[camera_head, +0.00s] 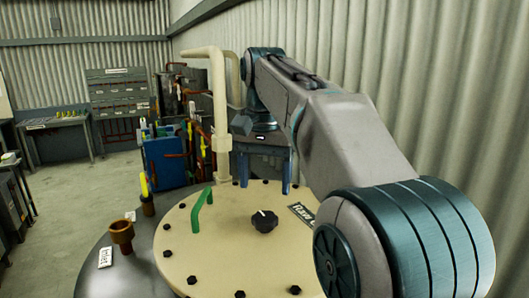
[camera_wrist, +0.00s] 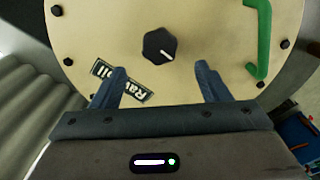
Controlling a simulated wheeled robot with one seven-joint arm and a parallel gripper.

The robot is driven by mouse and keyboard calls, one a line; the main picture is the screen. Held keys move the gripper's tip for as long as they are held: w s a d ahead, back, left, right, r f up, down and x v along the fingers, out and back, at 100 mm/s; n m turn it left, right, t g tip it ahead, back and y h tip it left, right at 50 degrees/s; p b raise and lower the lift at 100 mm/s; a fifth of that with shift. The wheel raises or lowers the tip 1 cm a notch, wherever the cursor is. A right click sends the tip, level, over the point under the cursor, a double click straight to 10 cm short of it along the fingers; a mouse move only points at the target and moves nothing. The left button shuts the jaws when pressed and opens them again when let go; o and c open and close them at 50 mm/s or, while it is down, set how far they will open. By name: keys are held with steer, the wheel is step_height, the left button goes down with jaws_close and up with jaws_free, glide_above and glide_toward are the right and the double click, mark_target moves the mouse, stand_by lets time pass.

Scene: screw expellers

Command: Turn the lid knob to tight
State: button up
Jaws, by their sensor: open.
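The lid knob (camera_head: 264,221) is a black, lobed knob with a white pointer line. It stands near the middle of the round cream lid (camera_head: 232,262). In the wrist view the knob (camera_wrist: 159,45) lies beyond my fingertips, roughly centred between them, and its white line points toward the lower right. My gripper (camera_head: 264,186) hangs over the far part of the lid, behind the knob. Its two blue fingers (camera_wrist: 160,78) are spread apart with nothing between them. No tight mark can be made out near the knob.
A green handle (camera_head: 202,209) rises from the lid left of the knob, and dark bolts ring the rim. A cream pipe (camera_head: 221,110) stands behind the lid. A label plate (camera_head: 303,213) lies right of the knob. A brown inlet cup (camera_head: 122,236) stands at left.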

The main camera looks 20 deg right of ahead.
step_height(320, 180, up, 6)
steer(key=shift+f+p, duration=0.15)
steer(key=shift+p, duration=0.2)
